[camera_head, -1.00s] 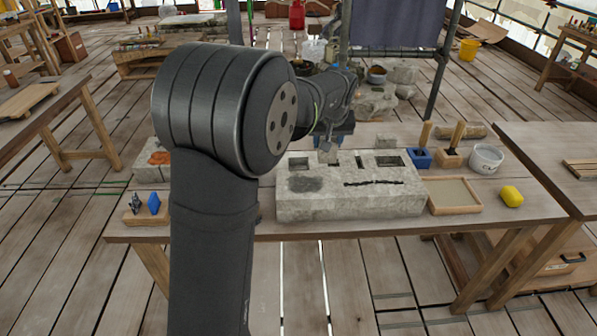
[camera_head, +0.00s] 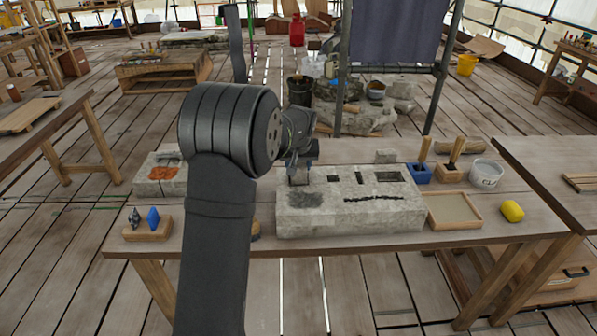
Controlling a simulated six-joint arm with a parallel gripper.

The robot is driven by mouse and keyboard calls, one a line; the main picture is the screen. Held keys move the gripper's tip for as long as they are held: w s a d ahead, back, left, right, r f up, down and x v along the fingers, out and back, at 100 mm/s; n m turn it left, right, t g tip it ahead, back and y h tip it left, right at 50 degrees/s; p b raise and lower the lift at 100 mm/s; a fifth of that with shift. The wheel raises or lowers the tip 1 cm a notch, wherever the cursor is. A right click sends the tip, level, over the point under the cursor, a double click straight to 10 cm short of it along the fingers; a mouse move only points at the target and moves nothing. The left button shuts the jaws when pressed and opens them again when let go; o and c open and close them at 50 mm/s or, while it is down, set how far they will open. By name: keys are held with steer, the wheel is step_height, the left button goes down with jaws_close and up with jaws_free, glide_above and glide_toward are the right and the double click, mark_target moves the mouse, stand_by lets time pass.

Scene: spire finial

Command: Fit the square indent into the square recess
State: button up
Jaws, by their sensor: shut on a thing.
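The pale stone block (camera_head: 350,215) lies on the workbench, with several recesses in its top. A small squarish recess (camera_head: 333,178), a narrow slot (camera_head: 359,178) and a wider rectangular recess (camera_head: 388,176) show. My gripper (camera_head: 299,166) is above the block's left rear part, pointing down. It is shut on a small grey piece (camera_head: 299,178), which sits at the leftmost recess and hides it. I cannot tell whether the piece is in the recess or just above it. The piece's underside, with any square indent, is hidden.
A wooden stand with a blue piece (camera_head: 152,218) and a stone with an orange patch (camera_head: 160,174) are at left. A shallow tray (camera_head: 453,222), blue holder (camera_head: 418,176), white tub (camera_head: 486,173) and yellow object (camera_head: 512,210) are right of the block.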

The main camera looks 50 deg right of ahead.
mark_target(297, 174)
steer(key=shift+f, duration=1.2)
steer(key=shift+f, duration=0.35)
steer(key=shift+a+f, duration=0.1)
steer(key=shift+f, duration=0.1)
steer(key=o, duration=1.3)
steer(key=shift+s+f, duration=0.15)
steer(key=shift+f, duration=0.05)
steer(key=shift+c, duration=0.2)
steer(key=shift+a+f, duration=0.1)
steer(key=shift+a, duration=0.05)
steer(key=shift+w+r, duration=0.2)
steer(key=shift+r, duration=0.15)
steer(key=v, duration=1.2)
steer(key=shift+d+r, duration=0.25)
steer(key=shift+r, duration=0.2)
